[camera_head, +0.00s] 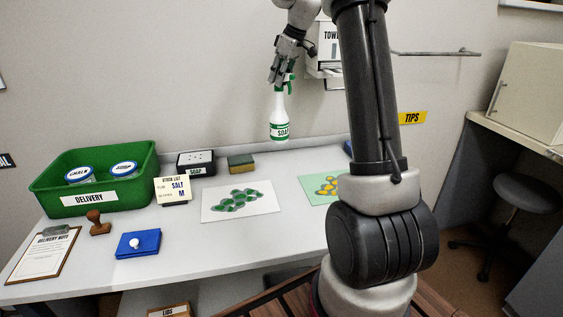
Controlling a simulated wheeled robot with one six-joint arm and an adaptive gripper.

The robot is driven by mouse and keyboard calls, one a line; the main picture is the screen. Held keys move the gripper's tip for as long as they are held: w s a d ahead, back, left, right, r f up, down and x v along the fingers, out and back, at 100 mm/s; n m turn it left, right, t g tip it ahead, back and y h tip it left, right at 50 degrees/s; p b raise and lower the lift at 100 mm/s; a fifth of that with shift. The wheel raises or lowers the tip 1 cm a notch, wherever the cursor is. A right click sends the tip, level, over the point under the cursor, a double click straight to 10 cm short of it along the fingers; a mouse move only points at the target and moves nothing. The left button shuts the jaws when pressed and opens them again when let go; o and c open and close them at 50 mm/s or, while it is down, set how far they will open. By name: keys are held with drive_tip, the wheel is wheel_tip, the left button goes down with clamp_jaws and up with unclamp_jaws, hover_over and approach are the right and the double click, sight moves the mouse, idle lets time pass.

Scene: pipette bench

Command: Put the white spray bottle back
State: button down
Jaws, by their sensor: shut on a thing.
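The white spray bottle (279,118) has a green trigger head and a green label that reads "SOAP" or similar. It hangs upright above the back of the bench (180,225), clear of the surface. My gripper (282,80) is shut on its green head from above. A green and brown sponge (241,163) lies to the right of that holder.
A green "DELIVERY" crate (60,190) with two lidded jars stands at the left. A stock list card (173,190), a stamp (98,222), a blue pad (138,243) and a clipboard (43,254) lie nearby. Two cards with painted leaf shapes lie mid-bench. A towel dispenser (329,47) hangs behind.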

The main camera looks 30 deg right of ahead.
sight(280, 105)
wheel_tip(280, 105, down, 10)
drive_tip(key=shift+r, duration=0.1)
idle(0.4)
drive_tip(key=shift+f, duration=0.25)
drive_tip(key=c, duration=1.3)
unclamp_jaws()
